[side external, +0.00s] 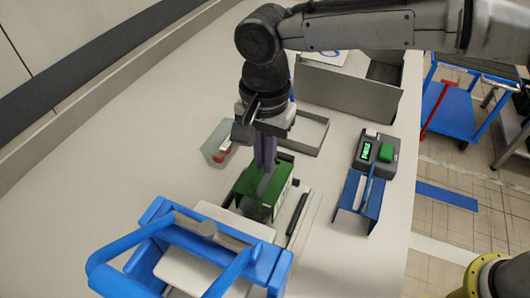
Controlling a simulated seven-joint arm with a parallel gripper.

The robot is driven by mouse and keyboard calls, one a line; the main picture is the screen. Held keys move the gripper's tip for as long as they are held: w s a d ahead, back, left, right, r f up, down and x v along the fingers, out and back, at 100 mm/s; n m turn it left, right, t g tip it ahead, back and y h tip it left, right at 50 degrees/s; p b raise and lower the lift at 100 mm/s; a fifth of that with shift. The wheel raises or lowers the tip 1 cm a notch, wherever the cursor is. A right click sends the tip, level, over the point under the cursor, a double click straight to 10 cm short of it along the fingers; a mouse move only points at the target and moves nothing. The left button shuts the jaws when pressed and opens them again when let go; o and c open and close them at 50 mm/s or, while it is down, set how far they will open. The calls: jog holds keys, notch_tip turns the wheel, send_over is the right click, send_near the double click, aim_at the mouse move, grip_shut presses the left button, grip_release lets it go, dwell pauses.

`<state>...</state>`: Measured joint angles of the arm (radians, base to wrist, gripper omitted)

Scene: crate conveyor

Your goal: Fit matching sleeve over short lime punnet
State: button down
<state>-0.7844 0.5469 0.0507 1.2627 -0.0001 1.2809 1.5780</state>
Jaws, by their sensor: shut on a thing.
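A dark green box-like sleeve (277,196) with pale print on its side stands in the middle of the bench. My gripper (265,166) points down at it from above, with its purple fingers close together and shut on the sleeve's upper part. A greyish area shows at the fingertips and at the sleeve's near end; I cannot tell whether it is a punnet. No lime punnet can be clearly made out, and the inside of the sleeve is hidden.
A translucent tub (214,152) with something red stands left of my gripper. A blue-framed device (165,215) fills the front. A grey open tray (313,130) lies behind, and a scale-like box (376,155) and blue stand (358,196) are at right. The bench's left side is clear.

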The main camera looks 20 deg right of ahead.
jog(key=shift+f, duration=1.1)
dwell(0.5)
jog(key=c, duration=0.6)
grip_release()
jog(key=shift+r, duration=3.55)
jog(key=shift+d, duration=0.1)
